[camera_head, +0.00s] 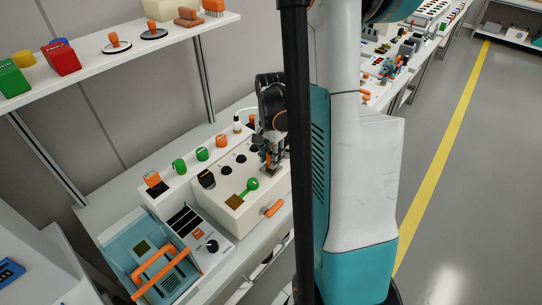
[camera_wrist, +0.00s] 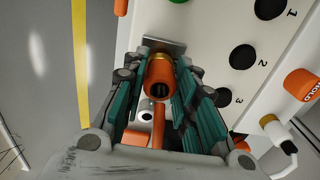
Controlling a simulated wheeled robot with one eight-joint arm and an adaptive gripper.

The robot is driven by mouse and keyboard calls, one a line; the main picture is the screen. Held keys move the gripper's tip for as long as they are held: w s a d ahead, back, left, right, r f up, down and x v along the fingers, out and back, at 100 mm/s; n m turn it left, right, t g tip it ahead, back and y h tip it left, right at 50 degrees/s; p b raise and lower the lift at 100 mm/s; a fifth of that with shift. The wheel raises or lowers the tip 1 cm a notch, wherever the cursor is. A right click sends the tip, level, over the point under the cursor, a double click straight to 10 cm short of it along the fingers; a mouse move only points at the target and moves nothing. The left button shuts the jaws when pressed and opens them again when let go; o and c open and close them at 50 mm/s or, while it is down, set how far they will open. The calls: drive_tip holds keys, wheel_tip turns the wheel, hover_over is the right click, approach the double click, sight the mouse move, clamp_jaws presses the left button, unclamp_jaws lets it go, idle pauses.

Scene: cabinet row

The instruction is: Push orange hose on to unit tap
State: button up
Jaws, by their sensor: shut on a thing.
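My gripper (camera_wrist: 160,92) is shut on the orange hose (camera_wrist: 158,76), with teal fingers on both sides of it. In the wrist view the hose shows its open dark end, and a brass-coloured ring (camera_wrist: 159,58) sits at its far side, by a grey metal plate (camera_wrist: 165,43) on the white unit. I cannot tell whether the ring belongs to the tap or how far the hose is over it. In the head view my gripper (camera_head: 271,158) points down over the right part of the white unit (camera_head: 234,212); the hose is mostly hidden there.
The unit has black numbered holes (camera_wrist: 243,57) and a green lever (camera_head: 251,185). Coloured knobs (camera_head: 202,154) line its back. A white plug with a cable (camera_wrist: 276,128) stands close by. A teal case with an orange handle (camera_head: 160,268) is at left. A shelf (camera_head: 120,50) hangs above.

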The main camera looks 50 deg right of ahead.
sight(271, 148)
drive_tip(key=shift+f+b, duration=0.5)
drive_tip(key=shift+f, duration=0.05)
idle(0.4)
drive_tip(key=o, duration=1.1)
wheel_tip(271, 148, up, 12)
idle(0.3)
